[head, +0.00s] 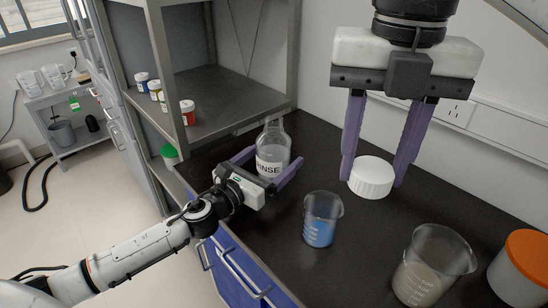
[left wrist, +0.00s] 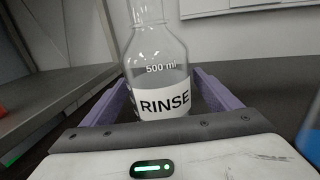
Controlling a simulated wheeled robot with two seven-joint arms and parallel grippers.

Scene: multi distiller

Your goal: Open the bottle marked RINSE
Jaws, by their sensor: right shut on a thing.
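The clear RINSE bottle (head: 272,146) stands upright on the dark bench, and its neck shows no cap. My left gripper (head: 267,168) is open around it, one finger on each side, with a gap at the left finger. The left wrist view shows the bottle (left wrist: 160,78) between the two purple fingers, with its mouth out of frame. My right gripper (head: 376,178), pointing down, is shut on a white ribbed cap (head: 371,179), right of the bottle. Whether the cap touches the bench is hard to tell.
A beaker with blue liquid (head: 321,220) stands in front of the bottle. A larger beaker (head: 432,265) and an orange-lidded container (head: 520,268) stand at the right. A grey shelf (head: 228,100) with small jars is behind left. The bench between bottle and cap is clear.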

